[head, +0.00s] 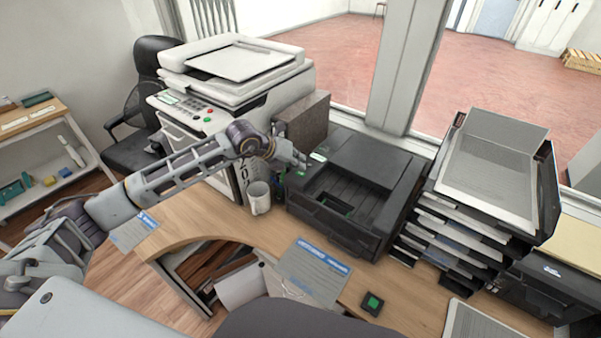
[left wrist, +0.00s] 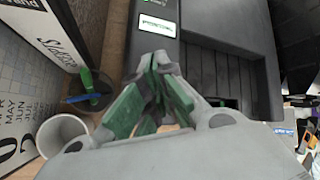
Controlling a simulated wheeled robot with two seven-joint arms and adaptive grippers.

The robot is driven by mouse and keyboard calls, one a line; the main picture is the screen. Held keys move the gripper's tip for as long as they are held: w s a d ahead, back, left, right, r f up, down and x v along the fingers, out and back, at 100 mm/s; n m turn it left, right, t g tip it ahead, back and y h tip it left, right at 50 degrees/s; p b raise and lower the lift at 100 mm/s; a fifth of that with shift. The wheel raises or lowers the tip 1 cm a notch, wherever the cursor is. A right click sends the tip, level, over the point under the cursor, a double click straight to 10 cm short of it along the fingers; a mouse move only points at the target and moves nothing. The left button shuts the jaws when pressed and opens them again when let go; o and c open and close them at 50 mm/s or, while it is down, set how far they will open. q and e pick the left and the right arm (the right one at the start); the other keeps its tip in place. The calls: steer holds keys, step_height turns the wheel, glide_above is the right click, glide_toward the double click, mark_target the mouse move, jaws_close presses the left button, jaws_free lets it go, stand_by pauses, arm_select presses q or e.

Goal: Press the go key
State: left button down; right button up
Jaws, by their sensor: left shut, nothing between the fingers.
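No key in view is readably marked "go". The black printer (head: 375,165) on the desk has a small lit display (head: 319,157), which also shows in the left wrist view (left wrist: 157,25). My left gripper (head: 302,163) is shut and empty, with its green-padded fingers (left wrist: 160,92) over the printer's front left corner, just short of the display. I cannot tell whether the fingertips touch the printer; they hide part of its panel. The white copier (head: 235,75) behind has a green button (head: 207,119) and a red one. A dark block with a green square (head: 372,303) lies on the desk front.
A white mug (head: 259,198) and a pen cup (left wrist: 88,92) stand close left of the printer. A stack of paper trays (head: 480,180) stands to its right. A blue-headed sheet (head: 315,271) lies in front. The desk between sheet and trays is mostly clear.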

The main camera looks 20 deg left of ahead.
arm_select(q)
steer(key=shift+r, duration=0.2)
stand_by(0.3)
steer(key=shift+r+p, duration=1.15)
steer(key=shift+r, duration=1.8)
